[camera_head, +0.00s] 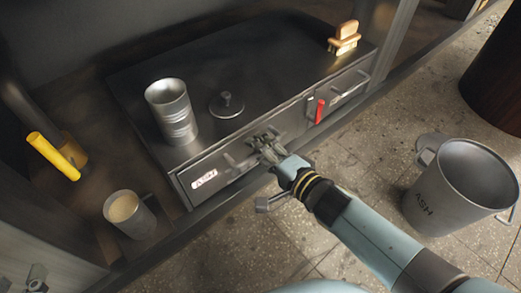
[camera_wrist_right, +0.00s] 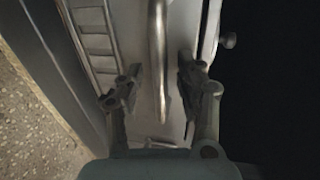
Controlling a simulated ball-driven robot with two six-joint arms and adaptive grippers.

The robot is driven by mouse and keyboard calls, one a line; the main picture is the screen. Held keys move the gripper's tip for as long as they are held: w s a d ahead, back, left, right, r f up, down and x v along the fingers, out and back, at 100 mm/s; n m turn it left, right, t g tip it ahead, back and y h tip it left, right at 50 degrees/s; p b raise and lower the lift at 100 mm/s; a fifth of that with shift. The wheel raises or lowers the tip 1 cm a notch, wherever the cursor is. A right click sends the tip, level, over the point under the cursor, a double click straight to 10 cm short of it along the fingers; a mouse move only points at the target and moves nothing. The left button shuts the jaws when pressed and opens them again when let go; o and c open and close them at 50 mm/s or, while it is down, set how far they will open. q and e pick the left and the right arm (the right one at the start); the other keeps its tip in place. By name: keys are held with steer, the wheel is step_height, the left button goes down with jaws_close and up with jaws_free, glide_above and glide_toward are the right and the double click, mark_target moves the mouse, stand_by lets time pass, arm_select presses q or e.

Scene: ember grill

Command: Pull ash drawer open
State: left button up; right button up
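The ash drawer (camera_head: 222,172) is in the front of the dark metal grill box, with a white and red ASH label (camera_head: 204,179) at its left end. Its front looks flush with the box. My right gripper (camera_head: 262,148) is at the drawer front and partly hides its handle. In the right wrist view, the handle bar (camera_wrist_right: 158,55) runs between the two spread fingers of my right gripper (camera_wrist_right: 157,92), with gaps on both sides. A small grey part at the lower left corner looks like my left gripper (camera_head: 37,275); its fingers are unclear.
A grey ASH bucket (camera_head: 425,205) stands on the floor at right. A ribbed can (camera_head: 172,115), a knobbed lid (camera_head: 227,103) and a wooden brush (camera_head: 344,38) are on the box top. A red-handled latch (camera_head: 320,110) is right of the drawer. A filled cup (camera_head: 128,212) stands at left.

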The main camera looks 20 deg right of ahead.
steer(key=shift+c, duration=0.2)
jaws_close()
stand_by(0.4)
